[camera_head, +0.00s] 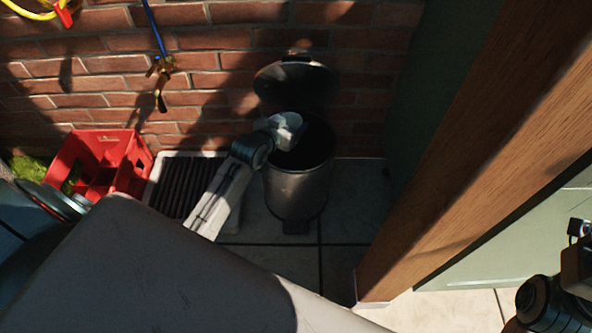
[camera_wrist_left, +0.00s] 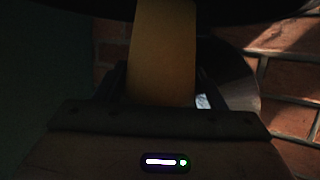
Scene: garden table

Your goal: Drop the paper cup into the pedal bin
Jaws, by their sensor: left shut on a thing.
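The pedal bin (camera_head: 297,188) is a dark metal cylinder standing on the paving against the brick wall. Its round lid (camera_head: 292,82) is tilted up and open, with the dark opening showing. My left gripper (camera_head: 287,130) is over the bin's opening, between the raised lid and the rim. In the left wrist view it is shut on a tan, tapering thing, which looks like the paper cup (camera_wrist_left: 162,55). The cup's ends are out of sight there. In the head view I cannot make the cup out; the wrist hides it or it is in shadow.
A red crate (camera_head: 103,165) and a dark slatted grate (camera_head: 185,184) lie left of the bin. A wooden post (camera_head: 480,150) stands close on its right. A brass tap fitting (camera_head: 160,75) hangs on the wall. Part of my right arm shows at bottom right.

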